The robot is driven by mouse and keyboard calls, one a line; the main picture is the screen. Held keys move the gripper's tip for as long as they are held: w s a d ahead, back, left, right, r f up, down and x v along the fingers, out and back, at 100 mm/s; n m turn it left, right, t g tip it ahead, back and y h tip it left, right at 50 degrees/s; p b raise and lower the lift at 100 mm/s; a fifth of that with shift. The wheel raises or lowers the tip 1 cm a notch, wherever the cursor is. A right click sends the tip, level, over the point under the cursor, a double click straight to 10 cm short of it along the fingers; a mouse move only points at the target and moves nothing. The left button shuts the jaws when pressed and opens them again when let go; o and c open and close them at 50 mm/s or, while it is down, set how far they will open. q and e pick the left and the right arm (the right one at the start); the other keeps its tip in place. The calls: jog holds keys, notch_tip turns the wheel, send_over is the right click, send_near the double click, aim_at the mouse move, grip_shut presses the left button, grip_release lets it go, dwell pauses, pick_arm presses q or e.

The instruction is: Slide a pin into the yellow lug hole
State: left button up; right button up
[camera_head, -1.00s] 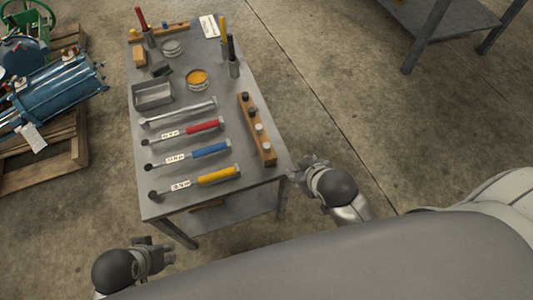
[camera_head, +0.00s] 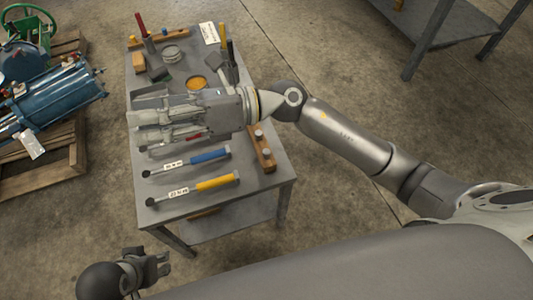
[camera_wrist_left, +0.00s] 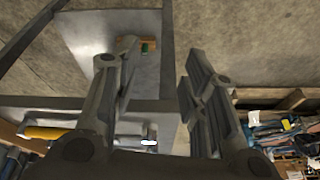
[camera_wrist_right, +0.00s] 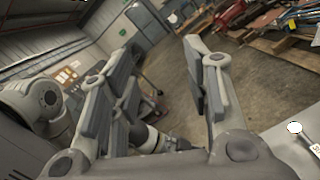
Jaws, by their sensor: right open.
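A wooden rack (camera_head: 263,160) with several upright round-topped pieces, possibly pins, stands near the right edge of the grey bench; my right wrist partly covers it. My right gripper (camera_head: 140,112) reaches over the bench from the right, open and empty, above the metal tray and the far tool handles. In the right wrist view its fingers (camera_wrist_right: 160,85) are wide apart. My left gripper (camera_head: 163,264) is beyond the bench's near left corner. Its fingers (camera_wrist_left: 158,85) are apart and empty in the left wrist view. I cannot make out a yellow lug hole.
Yellow-handled (camera_head: 215,183) and blue-handled (camera_head: 210,155) tools lie on the bench (camera_head: 245,195). An open tin with orange-yellow contents (camera_head: 195,82) stands behind my right gripper. A blue cylinder machine (camera_head: 62,93) rests on a pallet (camera_head: 50,170) at left.

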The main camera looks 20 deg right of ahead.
notch_tip(320, 180, down, 8)
jog(key=s+d+n+g+h, duration=0.1)
jog(key=d+n+g+h, duration=0.15)
jog(key=n+h, duration=0.35)
jog(key=n+t+h+b, duration=0.2)
jog(key=n+h, duration=0.1)
jog(key=h, duration=0.9)
send_over(267, 151)
jog(key=shift+g, duration=0.25)
jog(key=f, duration=1.4)
jog(key=shift+s+d+f, duration=0.2)
jog(key=shift+s+d, duration=0.05)
jog(key=shift+s, duration=0.1)
jog(key=shift+f, duration=0.4)
jog(key=f, duration=0.4)
jog(key=shift+w+a+b, duration=0.2)
jog(key=shift+w+b, duration=0.1)
jog(key=shift+b, duration=0.1)
jog(key=shift+f, duration=0.2)
pick_arm(q)
jog(key=w+t, duration=0.1)
jog(key=w+d+r+t, duration=0.1)
jog(key=w, duration=0.1)
jog(key=w+t, duration=0.1)
jog(key=w, duration=0.1)
jog(key=shift+w+d+r+h, duration=0.15)
jog(key=shift+d+r+h, duration=0.05)
jog(key=shift+d+h, duration=0.2)
pick_arm(e)
grip_shut()
